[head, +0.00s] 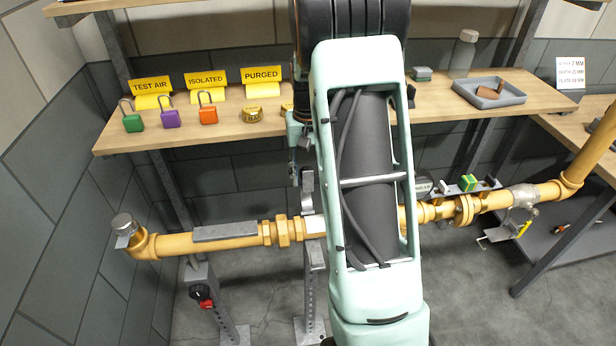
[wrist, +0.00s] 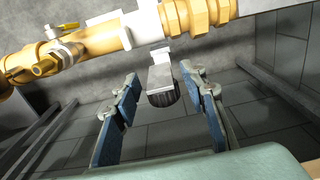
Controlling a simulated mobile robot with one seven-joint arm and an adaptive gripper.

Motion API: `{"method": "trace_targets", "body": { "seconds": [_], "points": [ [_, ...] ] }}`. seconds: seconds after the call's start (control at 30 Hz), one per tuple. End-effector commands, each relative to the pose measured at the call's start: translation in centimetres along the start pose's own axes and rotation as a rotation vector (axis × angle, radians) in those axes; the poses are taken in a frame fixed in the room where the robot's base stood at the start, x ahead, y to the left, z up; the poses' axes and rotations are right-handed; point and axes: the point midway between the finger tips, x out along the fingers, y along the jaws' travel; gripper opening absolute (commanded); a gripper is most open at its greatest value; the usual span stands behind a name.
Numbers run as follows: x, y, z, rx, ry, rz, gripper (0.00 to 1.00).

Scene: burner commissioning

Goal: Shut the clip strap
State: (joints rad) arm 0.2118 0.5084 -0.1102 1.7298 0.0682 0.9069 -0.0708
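The clip strap (wrist: 160,75) shows in the wrist view as a short grey bar with a dark ribbed end. It stands out from the yellow pipe (wrist: 100,38), not lying across it. My gripper (wrist: 160,82) is open, with one blue-padded finger on each side of the strap. Gaps show between the strap and both fingers, and nothing is held. In the head view my arm covers the middle of the pipe. A grey upright piece, likely the strap, shows just left of my arm above the pipe. My fingers are mostly hidden there.
The wooden shelf (head: 400,120) above the pipe carries coloured padlocks (head: 170,118), yellow signs (head: 206,82) and a grey tray (head: 488,97). A post with a red-and-black knob (head: 202,295) stands below the pipe.

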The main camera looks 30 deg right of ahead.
Motion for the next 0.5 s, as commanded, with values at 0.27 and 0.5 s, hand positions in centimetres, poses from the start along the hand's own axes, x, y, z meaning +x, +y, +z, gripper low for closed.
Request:
{"method": "trace_targets", "body": {
  "seconds": [0.27, 0.5],
  "points": [
    [1.07, 0.0, 0.02, 0.0, 0.0, 0.0, 0.39],
    [1.05, 0.0, 0.03, 0.001, 0.0, 0.0, 0.29]
  ]
}}
